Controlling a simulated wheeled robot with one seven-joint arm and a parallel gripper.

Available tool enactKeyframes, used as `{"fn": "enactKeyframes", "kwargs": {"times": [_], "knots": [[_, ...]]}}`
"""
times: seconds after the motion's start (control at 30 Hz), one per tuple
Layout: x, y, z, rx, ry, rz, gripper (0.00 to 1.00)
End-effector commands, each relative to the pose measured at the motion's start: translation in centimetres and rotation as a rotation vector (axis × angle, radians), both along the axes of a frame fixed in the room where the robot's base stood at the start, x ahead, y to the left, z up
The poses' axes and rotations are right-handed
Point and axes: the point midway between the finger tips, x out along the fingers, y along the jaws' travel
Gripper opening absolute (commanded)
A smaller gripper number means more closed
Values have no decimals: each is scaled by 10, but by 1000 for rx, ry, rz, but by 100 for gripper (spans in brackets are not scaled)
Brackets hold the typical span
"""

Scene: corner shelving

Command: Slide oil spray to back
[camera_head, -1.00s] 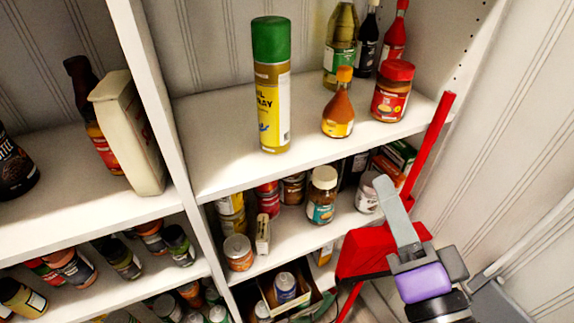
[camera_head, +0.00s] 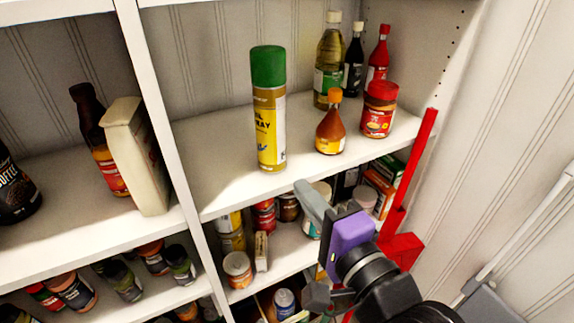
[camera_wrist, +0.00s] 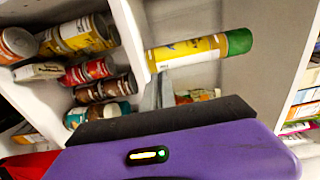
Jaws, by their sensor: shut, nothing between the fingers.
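The oil spray (camera_head: 268,112) is a tall yellow can with a green cap. It stands upright near the front edge of the upper shelf (camera_head: 220,192). It also shows in the wrist view (camera_wrist: 200,50), lying sideways in the turned picture. My gripper (camera_head: 303,187) is just below and in front of that shelf's front edge, to the right of the can and apart from it. Its grey fingers are shut and empty. In the wrist view the purple gripper body hides most of the fingers.
Right of the can stand a small orange-capped bottle (camera_head: 332,124) and a red-lidded jar (camera_head: 380,110). An oil bottle (camera_head: 329,65), a dark bottle (camera_head: 354,62) and a red bottle (camera_head: 379,55) stand behind them. The shelf behind and left of the can is clear. Jars and cans fill the shelf below.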

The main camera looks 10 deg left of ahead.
Motion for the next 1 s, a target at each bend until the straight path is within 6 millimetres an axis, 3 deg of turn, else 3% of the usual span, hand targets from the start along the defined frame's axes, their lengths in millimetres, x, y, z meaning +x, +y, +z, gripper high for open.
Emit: {"fn": "enactKeyframes", "kwargs": {"times": [0.2, 0.4, 1.0], "knots": [[35, 23, 2, -2, -1, 2, 0], [54, 35, 1, -1, -1, 1, 0], [68, 43, 1, -1, -1, 1, 0]]}}
